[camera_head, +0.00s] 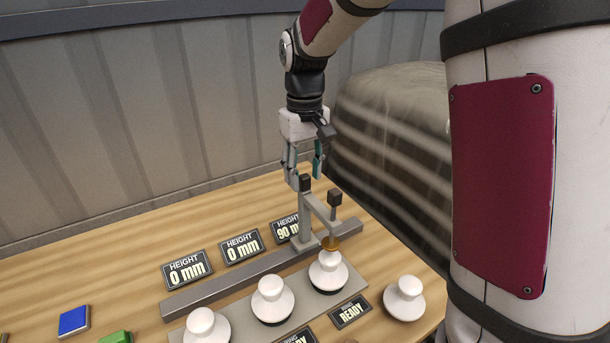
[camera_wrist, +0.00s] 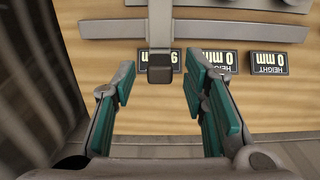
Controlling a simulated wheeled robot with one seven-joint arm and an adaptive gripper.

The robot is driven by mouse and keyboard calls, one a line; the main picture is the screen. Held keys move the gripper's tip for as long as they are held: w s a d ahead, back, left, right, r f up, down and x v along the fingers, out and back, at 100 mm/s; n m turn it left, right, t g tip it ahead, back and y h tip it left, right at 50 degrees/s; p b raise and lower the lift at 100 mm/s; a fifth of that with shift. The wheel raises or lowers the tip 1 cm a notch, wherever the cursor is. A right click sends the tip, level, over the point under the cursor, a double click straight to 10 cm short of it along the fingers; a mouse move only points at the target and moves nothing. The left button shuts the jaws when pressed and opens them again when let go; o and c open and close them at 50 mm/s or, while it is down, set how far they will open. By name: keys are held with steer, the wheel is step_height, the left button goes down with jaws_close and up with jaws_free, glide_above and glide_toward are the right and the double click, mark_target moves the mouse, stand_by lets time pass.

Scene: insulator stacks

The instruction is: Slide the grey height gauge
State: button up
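The grey height gauge (camera_head: 305,216) stands upright on a grey rail (camera_head: 215,287), at the rail's right part. Its arm reaches forward over the rightmost white insulator (camera_head: 328,271) on the base, with a brass-coloured tip at or just above the insulator's top; contact is unclear. The gauge has a dark cap on its post (camera_head: 305,183) and a dark knob on its arm. My gripper (camera_head: 304,182) is above the post, pointing down. In the wrist view my gripper (camera_wrist: 157,88) is open, with the gauge's dark cap (camera_wrist: 161,68) between its teal fingertips, not visibly touching either.
Three height displays stand behind the rail, reading 0 mm (camera_head: 187,270), 0 mm (camera_head: 242,246) and 90 mm (camera_head: 286,229). Two more insulators (camera_head: 272,300) stand on the base, and a loose one (camera_head: 404,298) sits to the right. Blue (camera_head: 74,321) and green blocks are at left.

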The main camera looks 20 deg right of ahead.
steer(key=shift+f, duration=0.75)
jaws_close()
steer(key=s+a+p, duration=0.1)
steer(key=s+a, duration=0.1)
steer(key=a, duration=1.1)
steer(key=shift+s+a+p, duration=0.3)
steer(key=shift+a, duration=0.05)
jaws_free()
step_height(320, 180, up, 12)
